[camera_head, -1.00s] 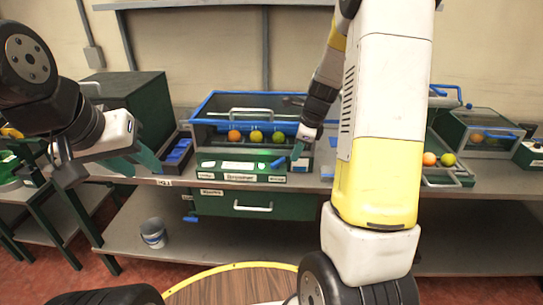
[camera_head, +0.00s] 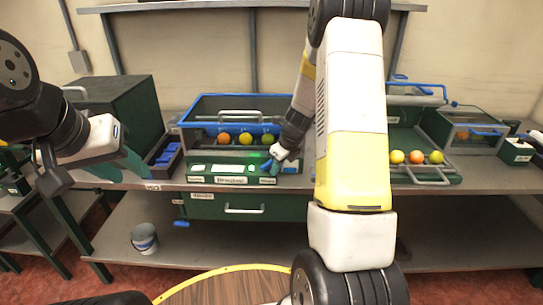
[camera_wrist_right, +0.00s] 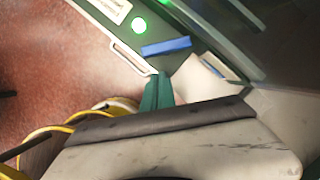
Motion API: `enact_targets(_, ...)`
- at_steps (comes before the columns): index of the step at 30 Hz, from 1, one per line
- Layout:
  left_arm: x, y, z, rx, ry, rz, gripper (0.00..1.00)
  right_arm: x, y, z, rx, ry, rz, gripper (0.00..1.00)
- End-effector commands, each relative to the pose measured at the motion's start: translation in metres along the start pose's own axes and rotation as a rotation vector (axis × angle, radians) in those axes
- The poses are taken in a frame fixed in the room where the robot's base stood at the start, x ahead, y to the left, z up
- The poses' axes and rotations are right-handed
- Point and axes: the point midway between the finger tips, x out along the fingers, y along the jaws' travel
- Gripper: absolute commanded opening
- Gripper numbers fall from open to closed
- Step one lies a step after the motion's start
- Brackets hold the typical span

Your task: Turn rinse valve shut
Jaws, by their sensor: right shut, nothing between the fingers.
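The rinse valve appears to be the short blue handle (camera_head: 267,164) at the right end of the green front panel (camera_head: 204,179) below the blue-rimmed tub. It also shows in the right wrist view (camera_wrist_right: 166,47), beside a lit green lamp (camera_wrist_right: 139,25). My right gripper (camera_head: 274,168) is at the right side of the handle. In the right wrist view its teal fingers (camera_wrist_right: 158,90) are shut together and empty, their tips just below the handle; I cannot tell if they touch it. My left gripper (camera_head: 122,166) is open and empty at the left, in front of the table edge.
The blue-rimmed tub (camera_head: 187,113) holds several round fruits. A green tray (camera_head: 436,179) with 3 fruits and a clear-lidded box (camera_head: 466,117) stand right. A dark bin (camera_head: 160,160) with blue pieces is left. A bucket (camera_head: 144,238) stands on the lower shelf.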

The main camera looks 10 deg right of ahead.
Motion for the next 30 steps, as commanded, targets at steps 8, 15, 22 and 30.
enact_targets(8, 0.000, 0.000, 0.000, 0.000, 0.000, 0.000, 0.36, 0.008, 0.000, 0.019, 0.000, 0.002, 0.001, 0.00)
enact_targets(15, 0.000, 0.000, 0.000, 0.000, 0.000, 0.000, 0.36, 0.008, 0.000, 0.019, 0.001, 0.002, 0.001, 0.00)
enact_targets(22, 0.000, 0.000, 0.000, 0.000, 0.000, 0.000, 0.36, 0.008, 0.001, 0.020, 0.011, 0.002, -0.004, 0.00)
enact_targets(30, 0.000, 0.000, 0.000, 0.000, 0.000, 0.000, 0.36, 0.008, 0.003, 0.020, 0.059, 0.003, -0.022, 0.00)
